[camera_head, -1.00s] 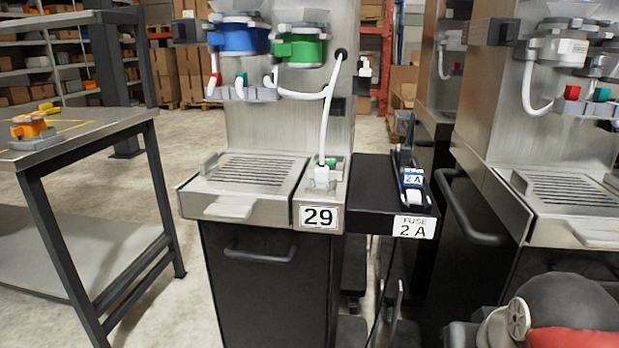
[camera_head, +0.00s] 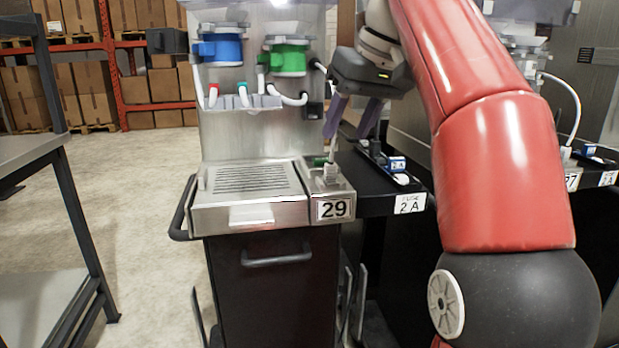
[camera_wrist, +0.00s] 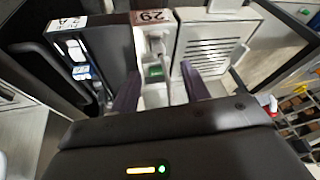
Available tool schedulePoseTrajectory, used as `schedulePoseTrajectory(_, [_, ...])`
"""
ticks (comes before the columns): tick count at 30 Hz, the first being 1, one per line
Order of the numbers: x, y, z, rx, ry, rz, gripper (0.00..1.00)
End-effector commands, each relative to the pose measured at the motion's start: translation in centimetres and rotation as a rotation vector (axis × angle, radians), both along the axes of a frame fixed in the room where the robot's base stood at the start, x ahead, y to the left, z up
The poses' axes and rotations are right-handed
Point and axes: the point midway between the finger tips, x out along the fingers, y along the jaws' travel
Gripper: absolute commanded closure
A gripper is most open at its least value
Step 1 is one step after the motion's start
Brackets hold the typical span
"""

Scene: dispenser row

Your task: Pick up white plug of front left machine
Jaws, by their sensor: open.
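The white plug (camera_head: 330,173) sits upright in the socket block at the front right corner of the machine labelled 29 (camera_head: 250,215). In the wrist view the white plug (camera_wrist: 156,42) shows just beyond the fingertips, between their lines, with a green part close by. My gripper (camera_head: 352,120) is open and empty, above and behind the plug, with its purple-grey fingers pointing down. In the wrist view my gripper (camera_wrist: 161,86) has one finger on each side of the socket block. The plug's cable is largely hidden near the fingers.
A black fuse shelf marked 2 A (camera_head: 392,200) stands right beside the socket block, holding a blue-labelled fuse (camera_head: 397,165). Blue (camera_head: 219,48) and green (camera_head: 288,57) canisters hang on the back panel. A metal workbench (camera_head: 40,150) is at the left.

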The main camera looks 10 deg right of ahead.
Motion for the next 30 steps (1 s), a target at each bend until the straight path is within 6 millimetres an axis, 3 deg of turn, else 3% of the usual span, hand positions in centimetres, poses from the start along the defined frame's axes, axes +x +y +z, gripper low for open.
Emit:
schedulePoseTrajectory(15, [2.2,1.4,-6.2,0.001,0.000,0.001,0.54])
schedulePoseTrajectory(25, [2.6,1.6,-6.9,0.001,-0.002,0.000,0.54])
schedulePoseTrajectory(30, [2.6,1.6,-6.8,0.001,-0.002,0.000,0.74])
